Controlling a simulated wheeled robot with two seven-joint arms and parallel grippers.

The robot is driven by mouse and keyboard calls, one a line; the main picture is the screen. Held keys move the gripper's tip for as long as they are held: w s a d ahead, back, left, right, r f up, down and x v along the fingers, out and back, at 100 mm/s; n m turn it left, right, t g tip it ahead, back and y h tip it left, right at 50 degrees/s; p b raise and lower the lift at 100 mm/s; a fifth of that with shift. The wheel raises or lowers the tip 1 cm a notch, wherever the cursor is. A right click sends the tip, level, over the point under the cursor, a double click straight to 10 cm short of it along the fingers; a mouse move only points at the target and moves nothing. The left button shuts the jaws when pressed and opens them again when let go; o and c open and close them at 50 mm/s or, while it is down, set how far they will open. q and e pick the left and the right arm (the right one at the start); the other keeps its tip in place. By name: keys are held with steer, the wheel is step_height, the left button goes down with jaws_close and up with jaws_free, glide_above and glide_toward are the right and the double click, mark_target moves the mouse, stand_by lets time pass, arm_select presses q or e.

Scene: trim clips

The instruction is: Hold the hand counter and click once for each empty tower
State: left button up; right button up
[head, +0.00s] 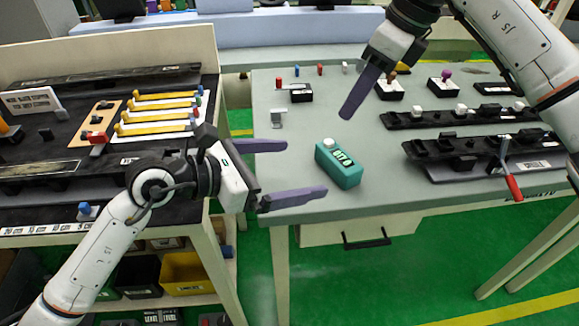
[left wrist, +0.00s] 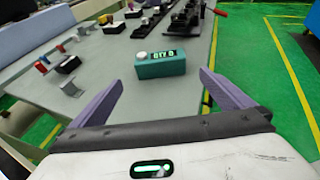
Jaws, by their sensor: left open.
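The hand counter (head: 338,164) is a teal box with a white button on top and a small lit display. It stands on the grey table, and in the left wrist view (left wrist: 160,68) its display reads "QTY 0". My left gripper (head: 305,170) is open and empty, its purple fingers pointing at the counter from the left, apart from it. My right gripper (head: 350,108) hangs above and behind the counter; one purple finger shows clearly, and its opening cannot be made out. I cannot pick out which things are the towers.
Black rails with clips (head: 455,117) lie on the right of the grey table (head: 400,200), with a red-handled tool (head: 511,184). Small pegs and blocks stand at the back. A dark bench (head: 60,150) with yellow strips is at left. Table around the counter is clear.

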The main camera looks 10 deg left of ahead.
mark_target(329, 164)
arm_select(q)
steer(key=x, duration=1)
steer(key=shift+s, duration=0.1)
steer(key=c, duration=1)
arm_select(e)
jaws_close()
stand_by(0.7)
